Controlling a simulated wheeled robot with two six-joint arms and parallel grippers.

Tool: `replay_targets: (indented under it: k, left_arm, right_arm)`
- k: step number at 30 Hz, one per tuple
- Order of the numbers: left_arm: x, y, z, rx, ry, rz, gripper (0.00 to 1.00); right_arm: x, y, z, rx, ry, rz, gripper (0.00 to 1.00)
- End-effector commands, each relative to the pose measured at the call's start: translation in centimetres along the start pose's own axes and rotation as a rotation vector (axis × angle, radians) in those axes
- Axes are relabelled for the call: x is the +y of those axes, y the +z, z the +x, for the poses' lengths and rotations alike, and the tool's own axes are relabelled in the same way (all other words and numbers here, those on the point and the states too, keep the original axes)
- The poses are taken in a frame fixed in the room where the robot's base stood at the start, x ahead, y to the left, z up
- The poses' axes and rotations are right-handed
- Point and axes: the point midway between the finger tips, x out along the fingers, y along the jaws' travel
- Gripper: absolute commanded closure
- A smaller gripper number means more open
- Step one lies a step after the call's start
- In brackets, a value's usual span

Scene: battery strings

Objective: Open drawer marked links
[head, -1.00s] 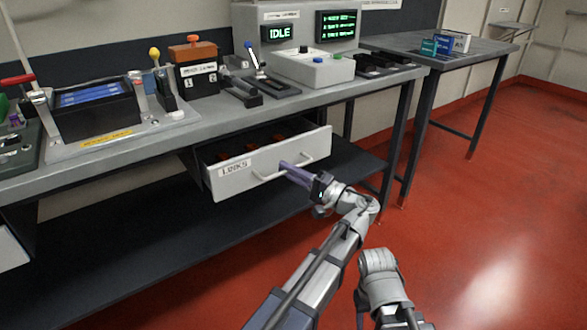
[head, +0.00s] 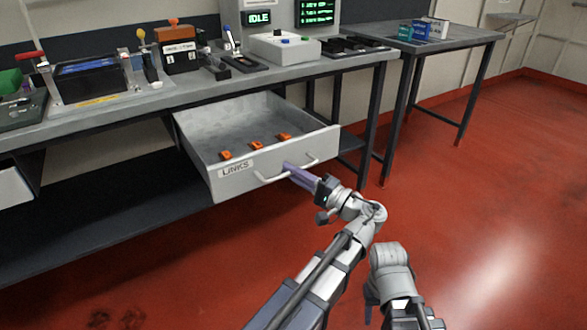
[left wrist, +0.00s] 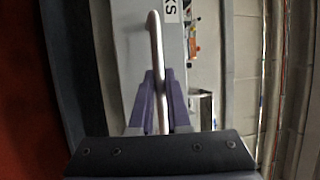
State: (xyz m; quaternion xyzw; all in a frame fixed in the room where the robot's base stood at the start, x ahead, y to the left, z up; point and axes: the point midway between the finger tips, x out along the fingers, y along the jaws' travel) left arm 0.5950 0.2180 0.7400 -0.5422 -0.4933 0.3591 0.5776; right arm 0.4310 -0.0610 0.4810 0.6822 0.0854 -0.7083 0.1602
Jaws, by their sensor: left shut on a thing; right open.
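The drawer (head: 290,160) marked LINKS is pulled well out from under the bench. Its light grey front carries the label LINKS (head: 237,168) and a bar handle (head: 270,180). My left gripper (head: 290,169) is shut on the handle. In the left wrist view, the purple fingers (left wrist: 162,105) lie on both sides of the handle bar (left wrist: 155,50), and part of the label shows. My right gripper (head: 370,291) is open and empty at the lower right, mostly hidden by its own arm.
Several orange links (head: 256,145) lie inside the drawer. The bench (head: 200,98) above holds a battery tray, a tester and tools. A lower shelf (head: 100,215) runs beneath. A side table (head: 460,40) with small boxes stands at right. The red floor (head: 480,220) is clear.

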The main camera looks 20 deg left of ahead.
Motion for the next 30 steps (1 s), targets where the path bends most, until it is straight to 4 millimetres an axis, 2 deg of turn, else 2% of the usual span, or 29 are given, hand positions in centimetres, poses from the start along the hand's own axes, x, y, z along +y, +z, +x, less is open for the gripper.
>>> replay_targets:
  k: [11,12,20,30]
  left_arm:
    - [-0.02,0.19,-0.14,0.000,0.001,0.000,1.00]
    - [-0.02,0.18,-0.14,0.000,0.001,0.000,0.84]
    - [-0.04,0.16,-0.13,0.000,0.000,0.000,0.55]
    - [-0.27,0.12,-0.10,0.000,0.000,0.000,0.55]
  right_arm:
    - [-0.01,-0.01,0.00,0.000,0.000,0.000,0.50]
    - [-0.01,-0.01,0.00,0.000,0.000,0.000,0.50]
    - [-0.01,0.00,0.00,0.000,0.000,0.000,0.50]
    - [0.02,0.01,-0.23,0.000,0.000,0.000,0.50]
